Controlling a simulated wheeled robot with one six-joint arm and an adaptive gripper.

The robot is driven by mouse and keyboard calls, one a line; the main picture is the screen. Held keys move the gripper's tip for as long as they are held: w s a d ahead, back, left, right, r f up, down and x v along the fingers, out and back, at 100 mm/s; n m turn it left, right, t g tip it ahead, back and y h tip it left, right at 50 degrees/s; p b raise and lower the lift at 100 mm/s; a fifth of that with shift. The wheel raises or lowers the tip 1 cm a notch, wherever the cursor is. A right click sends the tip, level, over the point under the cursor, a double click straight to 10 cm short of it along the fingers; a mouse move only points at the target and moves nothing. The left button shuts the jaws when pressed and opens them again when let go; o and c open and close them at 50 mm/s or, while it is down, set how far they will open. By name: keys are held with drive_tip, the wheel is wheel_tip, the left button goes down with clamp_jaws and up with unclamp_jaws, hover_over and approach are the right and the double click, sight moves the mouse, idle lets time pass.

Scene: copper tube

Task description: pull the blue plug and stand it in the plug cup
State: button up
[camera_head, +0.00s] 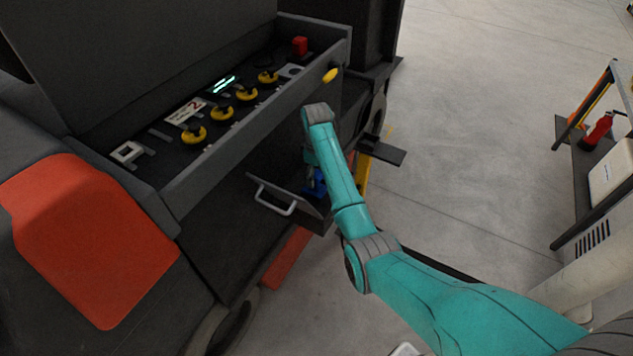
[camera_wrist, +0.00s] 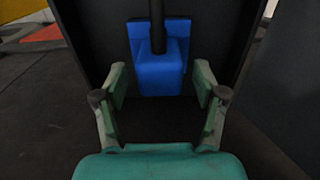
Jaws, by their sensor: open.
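The blue plug (camera_wrist: 160,73) is in the upper middle of the wrist view, with a black cable or rod running up from it. It sits against a blue backing inside a dark compartment. In the head view a bit of blue (camera_head: 318,180) shows beside my arm, mostly hidden by it. My gripper (camera_wrist: 161,85) is open, with one finger to each side of the plug's lower part; I see gaps between the fingers and the plug. Whether the fingertips reach level with it in depth I cannot tell. I cannot make out a plug cup in either view.
A dark flap with a grey handle (camera_head: 272,196) hangs open beside my arm. Above it is a control panel with several yellow-ringed knobs (camera_head: 247,93) and a red button (camera_head: 299,46). A cart with a fire extinguisher (camera_head: 598,131) stands at right. The floor between is clear.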

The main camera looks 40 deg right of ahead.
drive_tip(key=shift+f, duration=1.7)
clamp_jaws()
drive_tip(key=shift+r, duration=0.15)
drive_tip(key=shift+r, duration=2.9)
drive_tip(key=shift+d, duration=0.1)
